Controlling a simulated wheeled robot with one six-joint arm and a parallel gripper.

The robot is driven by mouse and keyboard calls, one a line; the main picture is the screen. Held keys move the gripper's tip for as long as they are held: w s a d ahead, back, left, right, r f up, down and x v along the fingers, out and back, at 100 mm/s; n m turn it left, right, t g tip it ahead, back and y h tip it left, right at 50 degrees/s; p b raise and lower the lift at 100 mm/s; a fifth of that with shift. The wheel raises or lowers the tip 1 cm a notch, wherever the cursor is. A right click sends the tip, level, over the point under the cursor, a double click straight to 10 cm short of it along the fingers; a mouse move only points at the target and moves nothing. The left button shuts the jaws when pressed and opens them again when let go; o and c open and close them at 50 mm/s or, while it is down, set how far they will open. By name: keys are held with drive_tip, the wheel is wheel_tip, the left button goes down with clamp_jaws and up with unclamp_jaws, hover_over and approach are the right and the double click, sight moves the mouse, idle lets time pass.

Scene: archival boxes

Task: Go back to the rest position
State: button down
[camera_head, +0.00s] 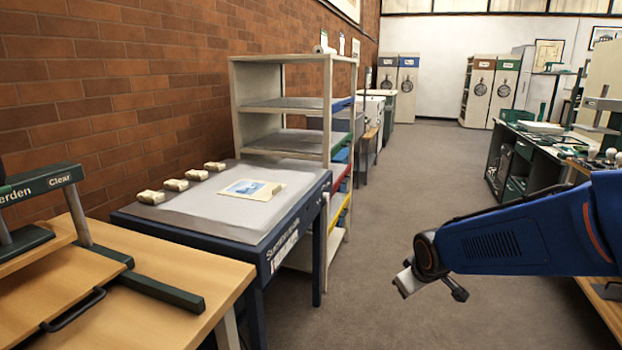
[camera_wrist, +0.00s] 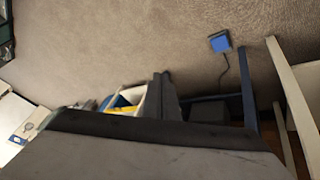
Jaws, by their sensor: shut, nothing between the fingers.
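My blue arm reaches in from the right edge of the head view, over the aisle floor. Its end hangs in free space, well to the right of the blue-framed table (camera_head: 290,225). In the wrist view, the two dark fingers of my gripper (camera_wrist: 163,96) stand close together, shut with nothing between them. A large grey shape fills the bottom of that view and hides what is below. The gripper touches nothing that I can see.
A wooden bench (camera_head: 175,285) stands at front left. The table bears a paper folder (camera_head: 252,189) and several small cream bundles. Behind it is an open shelf (camera_head: 283,105). A workbench (camera_head: 535,150) lines the right. The carpeted aisle (camera_head: 400,170) between is clear.

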drive_tip(key=s+d+r+m, duration=0.1)
drive_tip(key=s+r+m, duration=0.1)
drive_tip(key=s, duration=0.6)
drive_tip(key=s+d+r+m+g, duration=0.1)
drive_tip(key=s+r+m, duration=0.1)
drive_tip(key=s, duration=0.7)
drive_tip(key=s+d+r+m, duration=0.1)
drive_tip(key=s+r, duration=0.2)
drive_tip(key=s, duration=0.6)
drive_tip(key=shift+d+m, duration=0.35)
drive_tip(key=shift+m, duration=0.05)
drive_tip(key=shift+s, duration=0.1)
idle(0.4)
